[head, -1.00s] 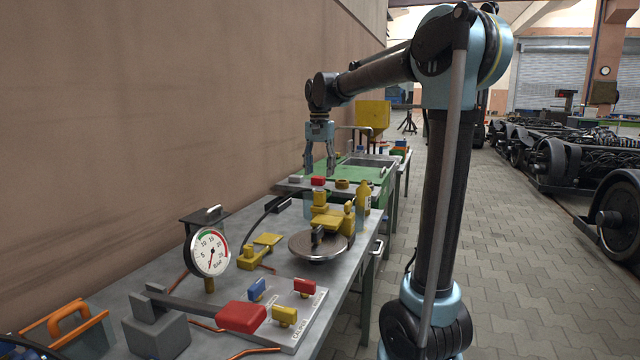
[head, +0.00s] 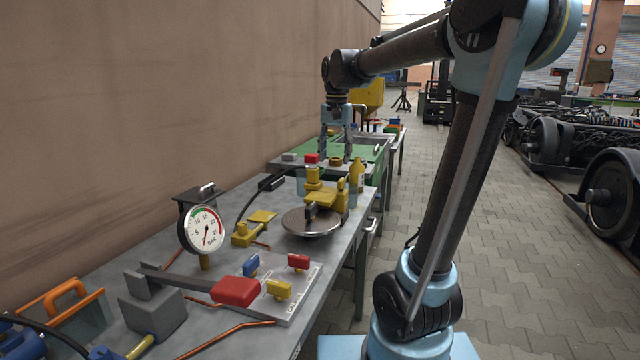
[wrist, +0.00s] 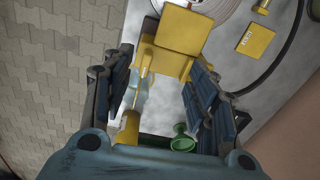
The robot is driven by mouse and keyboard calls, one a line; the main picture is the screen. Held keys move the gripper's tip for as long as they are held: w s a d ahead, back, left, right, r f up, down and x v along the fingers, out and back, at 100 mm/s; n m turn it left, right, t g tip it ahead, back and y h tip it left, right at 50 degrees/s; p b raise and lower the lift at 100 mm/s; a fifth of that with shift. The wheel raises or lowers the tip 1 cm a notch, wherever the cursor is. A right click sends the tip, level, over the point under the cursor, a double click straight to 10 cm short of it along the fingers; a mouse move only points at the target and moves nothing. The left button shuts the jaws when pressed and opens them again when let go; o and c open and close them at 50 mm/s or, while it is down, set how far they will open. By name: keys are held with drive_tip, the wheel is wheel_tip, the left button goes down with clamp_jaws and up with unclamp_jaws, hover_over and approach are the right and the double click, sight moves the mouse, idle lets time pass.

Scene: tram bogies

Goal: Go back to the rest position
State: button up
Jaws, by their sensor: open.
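My gripper (head: 337,142) hangs pointing down over the far part of the workbench in the head view, open and with nothing between its fingers. In the wrist view my gripper (wrist: 165,105) shows its two fingers spread wide. Below and between them are a yellow device (wrist: 178,35), a yellow bottle (wrist: 128,128) and a green funnel-like object (wrist: 184,140). The gripper looks apart from all of these. My arm reaches over the bench from the right. The yellow device (head: 322,195) stands beyond a round metal plate (head: 312,222).
A pressure gauge (head: 206,230), a red-handled lever (head: 236,291) and small coloured valve handles (head: 279,290) stand on the grey bench (head: 230,205). A brown wall (head: 150,90) runs along the left. The paved floor (head: 510,250) is clear at the right, with bogies (head: 610,205) beyond.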

drive_tip(key=s+d+f+n+t, duration=0.1)
drive_tip(key=s+d+f, duration=0.6)
drive_tip(key=s+f, duration=0.5)
drive_tip(key=s+d+f+n, duration=0.2)
drive_tip(key=s+d+f, duration=0.5)
drive_tip(key=s+f, duration=0.5)
drive_tip(key=shift+s+d+f+t, duration=0.3)
drive_tip(key=shift+s+t, duration=0.1)
drive_tip(key=shift+s, duration=0.2)
drive_tip(key=shift+w+f, duration=0.15)
drive_tip(key=shift+w, duration=0.3)
drive_tip(key=shift+c, duration=0.6)
